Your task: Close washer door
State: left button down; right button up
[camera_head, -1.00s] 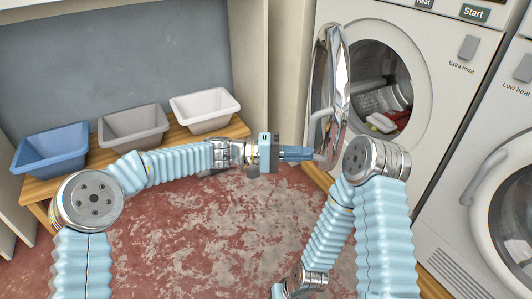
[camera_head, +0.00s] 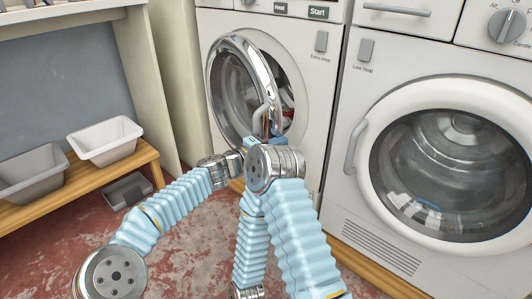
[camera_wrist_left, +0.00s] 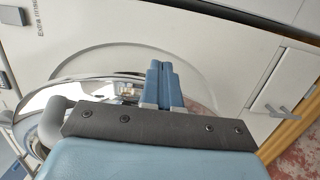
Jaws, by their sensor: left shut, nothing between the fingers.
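The washer door (camera_head: 235,95), a chrome-rimmed round glass door with a grey handle (camera_head: 261,118), stands partly open, hinged on the left of the washer's (camera_head: 318,90) opening. A strip of the drum with laundry (camera_head: 288,115) shows to its right. My left gripper (camera_head: 264,138) is low beside the handle, mostly hidden behind my right arm's joint. In the left wrist view my left gripper's blue fingers (camera_wrist_left: 161,68) are shut and empty, over the door's chrome rim (camera_wrist_left: 95,92); I cannot tell if they touch it. My right gripper is out of view.
A second machine (camera_head: 345,200) with a closed round door stands close on the right. A wooden bench (camera_head: 100,185) with a white bin (camera_head: 105,140) and a grey bin (camera_head: 35,175) stands left. A dark box (camera_head: 128,190) lies on the red floor.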

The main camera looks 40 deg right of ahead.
pick_arm(q)
jog(key=shift+s+d+n+t, duration=0.15)
jog(key=shift+d+n+t, duration=0.05)
jog(key=shift+d, duration=0.5)
jog(key=shift+s+d+n+t, duration=0.1)
jog(key=shift+d+n+t, duration=0.1)
jog(key=shift+d, duration=0.45)
